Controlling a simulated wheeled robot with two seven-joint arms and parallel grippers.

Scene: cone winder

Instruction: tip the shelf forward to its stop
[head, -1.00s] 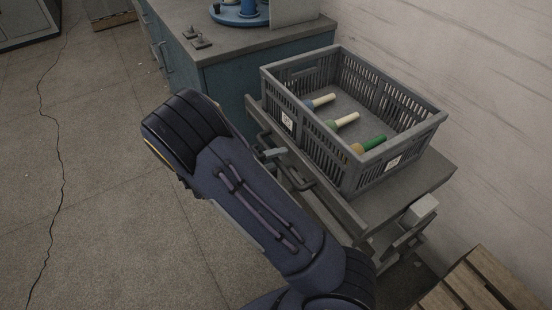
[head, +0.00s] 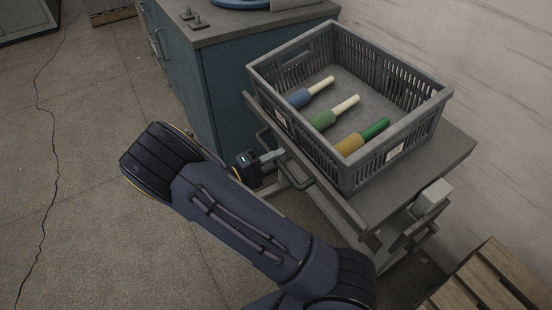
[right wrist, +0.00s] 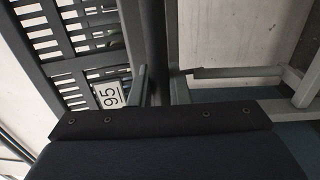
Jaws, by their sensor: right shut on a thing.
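The grey shelf (head: 452,158) tops a metal stand and carries a slotted grey crate (head: 347,170). A dark handle bar (head: 299,184) runs along the shelf's near left side. My right gripper (head: 274,155) is shut at this handle, its fingers partly hidden. In the right wrist view, the crate's slotted wall and label (right wrist: 109,95) show at upper left, and my gripper body covers the bottom. Inside the crate lie a blue bobbin (head: 300,97), a green one (head: 324,120) and a yellow one (head: 350,146). The left gripper is not in view.
A blue cabinet (head: 230,90) with a grey top stands behind the shelf. A pale wall (head: 480,60) runs close along the right. A wooden pallet (head: 485,280) lies at lower right. The floor at left is open.

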